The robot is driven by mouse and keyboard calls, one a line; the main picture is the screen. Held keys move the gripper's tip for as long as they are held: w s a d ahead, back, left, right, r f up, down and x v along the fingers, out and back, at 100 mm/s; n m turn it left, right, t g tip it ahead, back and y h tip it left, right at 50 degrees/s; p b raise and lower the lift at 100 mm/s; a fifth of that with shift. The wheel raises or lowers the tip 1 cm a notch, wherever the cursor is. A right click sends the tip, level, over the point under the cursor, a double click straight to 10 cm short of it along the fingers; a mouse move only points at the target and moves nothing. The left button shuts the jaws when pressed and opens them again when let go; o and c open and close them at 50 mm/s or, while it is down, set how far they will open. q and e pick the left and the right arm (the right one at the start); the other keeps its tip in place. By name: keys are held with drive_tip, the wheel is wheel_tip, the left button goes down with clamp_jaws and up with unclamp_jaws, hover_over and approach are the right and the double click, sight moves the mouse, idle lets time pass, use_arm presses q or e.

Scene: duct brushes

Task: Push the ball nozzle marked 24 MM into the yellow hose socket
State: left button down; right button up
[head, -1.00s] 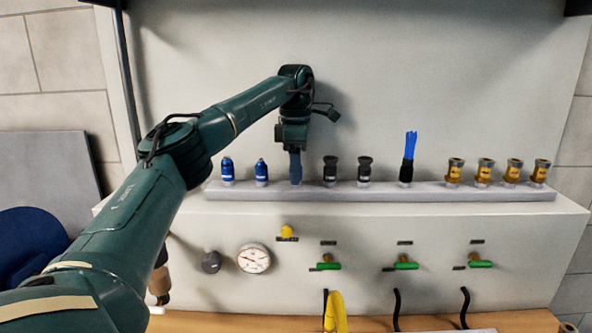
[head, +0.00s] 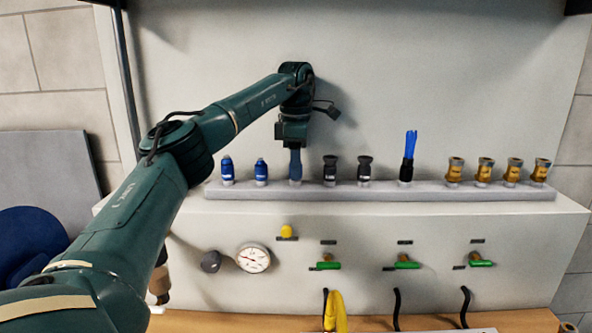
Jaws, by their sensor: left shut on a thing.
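My left gripper (head: 295,160) points down at the third place from the left on the grey rack (head: 380,193). It is shut on a nozzle standing there, mostly hidden by the fingers; I cannot read its marking. To its left stand two blue nozzles (head: 261,171); to its right, two black ones (head: 330,171). Several brass nozzles (head: 484,169) stand at the right end. The labels are too small to read, so I cannot tell which is 24 MM. A yellow hose (head: 335,312) hangs at the bottom; its socket cannot be made out. My right gripper is not in view.
A blue-bristled brush (head: 408,158) stands upright on the rack. Below are a gauge (head: 253,258), a yellow knob (head: 287,232), several green valve handles (head: 327,265) and thin black hoses (head: 397,309). The wall above the rack is clear to the right of my arm.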

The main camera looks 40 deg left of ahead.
use_arm(q)
drive_tip(key=shift+r, duration=2.85)
drive_tip(key=shift+f, duration=0.1)
